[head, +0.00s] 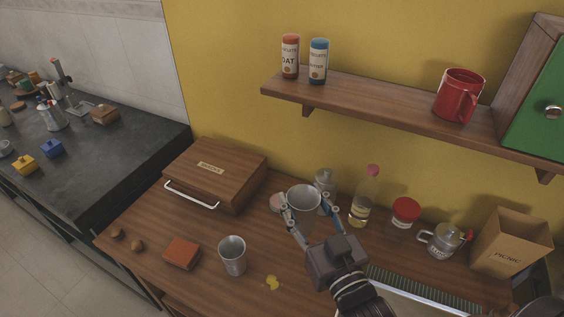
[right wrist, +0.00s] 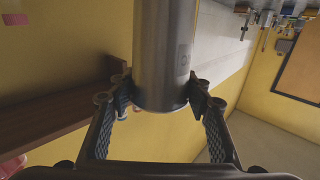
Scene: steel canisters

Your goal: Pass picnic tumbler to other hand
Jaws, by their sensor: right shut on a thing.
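A steel tumbler (head: 304,199) is between the fingers of my right gripper (head: 303,208), which is shut on it and holds it above the wooden counter. In the right wrist view the tumbler (right wrist: 165,50) is a smooth grey cylinder with a faint mark on its side, and the fingers of the right gripper (right wrist: 159,92) press it from both sides near its end. A second steel tumbler (head: 232,257) stands upright on the counter, to the left. I cannot read which one is the picnic tumbler. My left gripper is not in view.
A wooden box (head: 225,165) with a handle stands behind left. A bottle (head: 364,205), a red-lidded jar (head: 405,212), a glass mug (head: 441,241) and a paper bag (head: 507,243) line the back right. A shelf (head: 390,113) overhangs. An orange-brown block (head: 182,253) lies at the left front.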

